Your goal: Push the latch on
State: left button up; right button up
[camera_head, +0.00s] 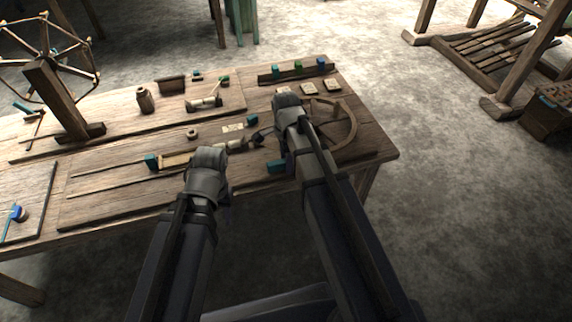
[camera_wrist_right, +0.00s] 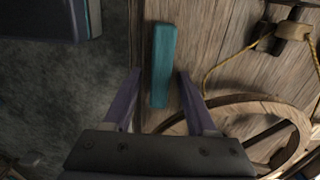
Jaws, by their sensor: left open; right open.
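A teal bar (camera_wrist_right: 164,65), which may be the latch, lies between the fingers of my right gripper (camera_wrist_right: 159,76) in the right wrist view. The fingers are spread, with a gap on each side of the bar. In the head view the teal piece (camera_head: 276,166) shows at the table's front edge, left of the right wrist. The right arm hides part of the area around it. My left gripper (camera_head: 223,191) is at the table's front edge, further left, with its fingers mostly hidden behind its wrist. It holds nothing that I can see.
A cord (camera_wrist_right: 232,66) runs nearby. The wooden table (camera_head: 110,205) carries several small tools and a spoked reel (camera_head: 47,55).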

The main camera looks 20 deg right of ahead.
jog(key=shift+c, duration=0.4)
grip_shut()
dwell(1.0)
